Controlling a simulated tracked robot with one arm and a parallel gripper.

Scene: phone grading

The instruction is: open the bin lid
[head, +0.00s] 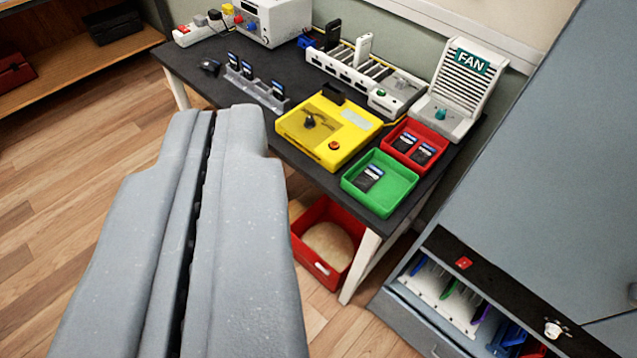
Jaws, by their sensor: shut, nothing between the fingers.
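My gripper (213,118) fills the lower left, its two grey fingers shut together with a dark seam between them. It points toward the table, and nothing shows between its tips. No thing is plainly marked as the bin. A red open-topped box (312,262) with tan, sand-like contents stands on the floor under the table; I see no lid on it. A yellow box (350,152) on the table has a flat, see-through amber top with a dark knob, a black piece at its back edge and a red button. Its top looks shut. My gripper appears apart from both.
The dark table (196,80) also holds a green tray (402,203) and a red tray (433,134) with dark cards, a slotted rack (345,72), and a fan unit (463,85). A grey cabinet (545,170) with an open-fronted compartment stands right. Wooden floor lies clear at left.

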